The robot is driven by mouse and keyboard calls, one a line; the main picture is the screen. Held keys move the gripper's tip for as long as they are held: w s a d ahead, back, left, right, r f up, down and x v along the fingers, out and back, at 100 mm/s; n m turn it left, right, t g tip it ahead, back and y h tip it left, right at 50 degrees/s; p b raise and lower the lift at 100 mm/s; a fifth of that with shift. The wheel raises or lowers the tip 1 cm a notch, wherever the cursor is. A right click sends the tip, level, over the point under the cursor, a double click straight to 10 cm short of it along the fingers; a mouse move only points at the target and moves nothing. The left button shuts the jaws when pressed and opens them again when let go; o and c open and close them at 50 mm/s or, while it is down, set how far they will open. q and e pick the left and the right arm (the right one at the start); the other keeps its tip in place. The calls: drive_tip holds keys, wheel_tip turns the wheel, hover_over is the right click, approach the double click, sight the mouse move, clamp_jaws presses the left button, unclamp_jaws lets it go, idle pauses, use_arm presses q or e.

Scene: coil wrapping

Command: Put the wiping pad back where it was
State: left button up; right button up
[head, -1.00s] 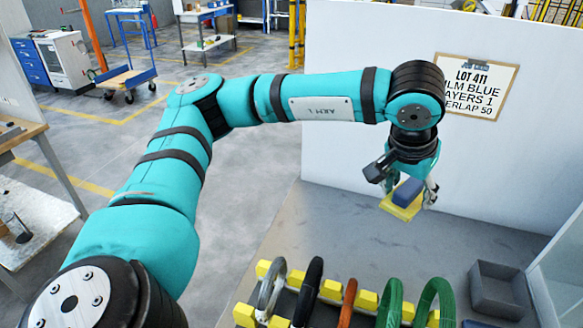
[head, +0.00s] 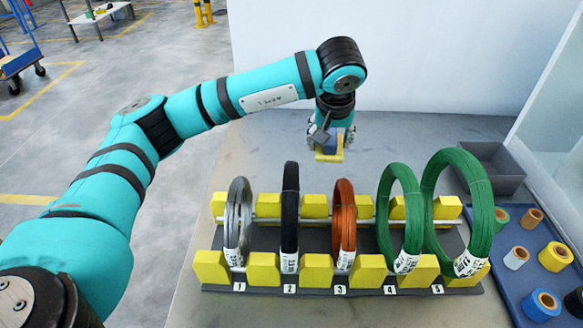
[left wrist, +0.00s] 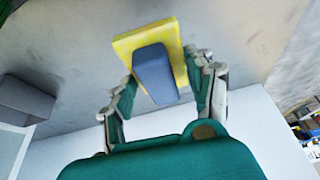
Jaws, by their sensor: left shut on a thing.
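The wiping pad (head: 329,156) is a yellow slab with a blue block handle. My left gripper (head: 331,142) is shut on it and holds it above the grey table, behind the rack of coils. In the left wrist view the yellow pad (left wrist: 132,40) and its blue handle (left wrist: 154,74) show between the two fingers of the left gripper (left wrist: 162,85). I cannot tell the pad's exact height over the table. My right gripper is not in view.
A rack (head: 317,271) with yellow blocks holds several coils in numbered places. A grey open bin (head: 490,172) stands at the back right. A blue tray (head: 512,274) with several spools lies at the right. The table (head: 240,150) is bare behind the rack on the left.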

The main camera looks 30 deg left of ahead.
use_arm(q)
drive_tip(key=shift+n, duration=0.4)
drive_tip(key=x, duration=0.1)
drive_tip(key=b+x, duration=0.1)
drive_tip(key=x, duration=0.1)
drive_tip(key=s+b+x, duration=0.1)
drive_tip(key=x, duration=0.1)
drive_tip(key=shift+d+f, duration=0.2)
drive_tip(key=shift+f, duration=0.25)
drive_tip(key=shift+w+a+f, duration=0.1)
drive_tip(key=shift+w+a, duration=0.05)
drive_tip(key=shift+a, duration=0.1)
hover_over(291, 144)
drive_tip(key=s, duration=0.1)
drive_tip(key=shift+d+f, duration=0.35)
drive_tip(key=shift+f, duration=0.35)
wheel_tip(291, 144, down, 3)
drive_tip(key=shift+s+r, duration=0.1)
drive_tip(key=shift+r, duration=0.05)
drive_tip(key=shift+f, duration=0.45)
drive_tip(key=o, duration=0.7)
drive_tip(key=shift+f, duration=0.1)
drive_tip(key=o, duration=0.4)
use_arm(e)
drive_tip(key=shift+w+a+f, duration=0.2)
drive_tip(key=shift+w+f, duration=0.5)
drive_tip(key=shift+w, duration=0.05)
